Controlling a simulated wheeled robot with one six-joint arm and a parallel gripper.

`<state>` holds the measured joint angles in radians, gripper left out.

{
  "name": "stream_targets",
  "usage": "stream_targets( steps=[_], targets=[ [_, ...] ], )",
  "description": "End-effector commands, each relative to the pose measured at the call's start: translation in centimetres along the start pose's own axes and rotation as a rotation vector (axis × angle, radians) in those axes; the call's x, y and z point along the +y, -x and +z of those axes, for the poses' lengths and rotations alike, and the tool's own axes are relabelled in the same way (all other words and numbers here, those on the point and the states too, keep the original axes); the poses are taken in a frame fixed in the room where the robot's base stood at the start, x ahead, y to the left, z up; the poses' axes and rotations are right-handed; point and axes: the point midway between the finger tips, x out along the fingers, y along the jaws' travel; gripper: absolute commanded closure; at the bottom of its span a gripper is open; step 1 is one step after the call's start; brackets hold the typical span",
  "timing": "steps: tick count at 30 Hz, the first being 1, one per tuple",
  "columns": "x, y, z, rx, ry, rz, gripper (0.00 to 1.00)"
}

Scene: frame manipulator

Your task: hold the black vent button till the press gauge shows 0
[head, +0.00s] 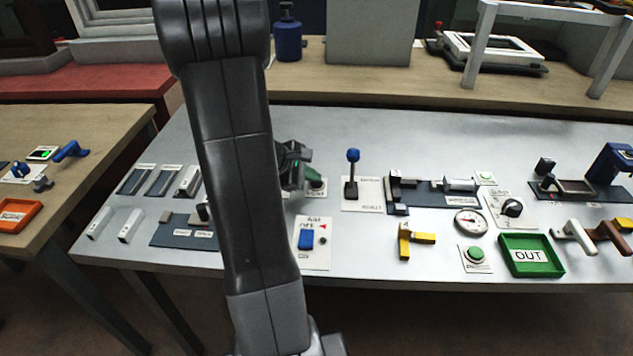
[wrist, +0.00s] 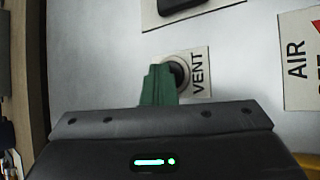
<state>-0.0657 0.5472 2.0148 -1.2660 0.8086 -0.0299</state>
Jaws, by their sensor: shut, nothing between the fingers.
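The black vent button (wrist: 182,72) sits on a small plate marked VENT (wrist: 197,72) in the wrist view. My gripper (wrist: 160,82) has green fingers, shut and empty, and their tips cover the left part of the button. I cannot tell whether they touch or press it. In the head view my gripper (head: 304,172) is at the vent plate (head: 316,188), and the button is hidden there. The round press gauge (head: 470,222) lies to the right on the bench; its needle is too small to read.
The AIR switch plate (head: 312,258) with a blue rocker is just in front of my gripper. A blue-knobbed lever (head: 352,172) stands close to its right. A green OUT tray (head: 530,272) and a yellow hammer-shaped piece (head: 414,238) are farther right. My arm hides part of the bench.

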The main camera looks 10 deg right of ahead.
Motion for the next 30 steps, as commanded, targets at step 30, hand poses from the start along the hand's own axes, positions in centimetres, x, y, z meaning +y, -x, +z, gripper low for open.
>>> stream_targets(
  steps=[30],
  targets=[
    [0.49,0.69,0.50,0.000,0.001,0.000,1.00]
  ],
)
